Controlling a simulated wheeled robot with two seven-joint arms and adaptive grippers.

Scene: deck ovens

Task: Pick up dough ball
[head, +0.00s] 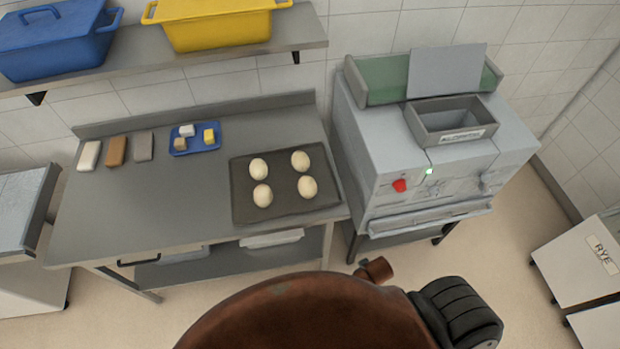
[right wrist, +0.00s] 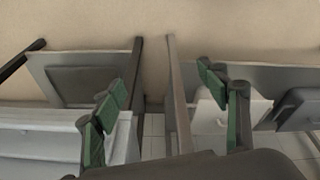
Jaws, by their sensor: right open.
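Several pale round dough balls sit apart from each other on a dark flat tray (head: 283,190) at the right end of the steel worktable. They are a back left ball (head: 258,169), a back right ball (head: 300,161), a front left ball (head: 262,195) and a front right ball (head: 307,187). My right gripper (right wrist: 162,88) shows in the right wrist view with its green-padded fingers wide apart and nothing between them. No dough ball can be made out in that view. My left gripper is not in view.
The worktable (head: 125,205) also holds a small blue tray (head: 196,150) with small blocks, and a white, a brown and a grey block at left. A grey machine (head: 395,150) stands close at its right. A shelf above bears blue (head: 55,45) and yellow (head: 215,28) bins.

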